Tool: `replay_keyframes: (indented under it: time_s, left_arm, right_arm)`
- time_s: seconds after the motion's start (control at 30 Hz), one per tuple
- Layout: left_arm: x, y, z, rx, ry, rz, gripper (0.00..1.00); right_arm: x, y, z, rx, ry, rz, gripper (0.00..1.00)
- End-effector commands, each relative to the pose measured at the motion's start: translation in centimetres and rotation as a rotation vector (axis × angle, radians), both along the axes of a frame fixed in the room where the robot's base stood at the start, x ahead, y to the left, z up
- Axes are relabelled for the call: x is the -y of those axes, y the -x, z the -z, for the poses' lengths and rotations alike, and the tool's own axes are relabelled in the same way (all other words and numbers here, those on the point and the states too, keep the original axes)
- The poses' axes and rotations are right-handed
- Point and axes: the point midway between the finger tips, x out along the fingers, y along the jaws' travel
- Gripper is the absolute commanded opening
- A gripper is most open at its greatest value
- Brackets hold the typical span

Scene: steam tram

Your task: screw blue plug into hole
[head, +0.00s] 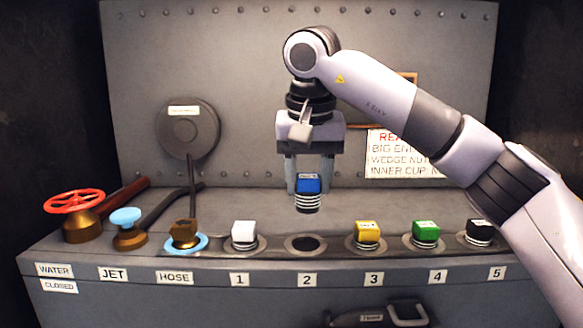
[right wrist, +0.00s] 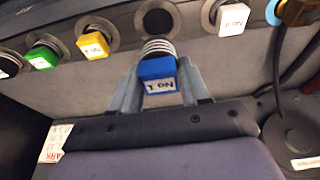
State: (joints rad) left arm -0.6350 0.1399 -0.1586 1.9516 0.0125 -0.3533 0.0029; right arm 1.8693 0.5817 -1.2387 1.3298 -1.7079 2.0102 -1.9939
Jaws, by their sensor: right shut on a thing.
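The blue plug (head: 308,190) is held upright between the fingers of my right gripper (head: 309,180), with its dark and light ringed threaded end pointing down. The right gripper is shut on its blue head. The plug hangs in the air above the empty round hole (head: 306,243) marked 2, apart from it. In the right wrist view the blue plug (right wrist: 158,75) shows between the fingers, a label on its head, with the dark empty hole (right wrist: 160,22) just beyond its threaded end. My left gripper is not in view.
A white plug (head: 244,234) sits at 1, yellow (head: 367,234) at 3, green (head: 426,232) at 4 and black (head: 480,231) at 5. A red valve wheel (head: 74,201), a light blue knob (head: 125,217) and a brass hose fitting (head: 184,235) stand at left.

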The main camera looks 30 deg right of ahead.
Motion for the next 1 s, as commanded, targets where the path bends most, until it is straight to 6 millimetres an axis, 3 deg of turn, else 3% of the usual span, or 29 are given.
replay_keyframes:
  time_s: [0.33, 0.67, 1.0]
  left_arm:
    - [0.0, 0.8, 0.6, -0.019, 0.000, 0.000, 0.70]
    - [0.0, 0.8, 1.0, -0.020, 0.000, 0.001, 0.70]
    - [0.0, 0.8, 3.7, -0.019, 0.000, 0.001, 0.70]
  right_arm:
    - [0.0, 0.0, 0.4, 0.004, 0.000, -0.001, 0.00]
    - [0.0, 0.0, 2.4, 0.002, 0.000, 0.000, 0.00]
    - [0.0, 0.0, 4.5, 0.004, -0.002, 0.000, 0.00]
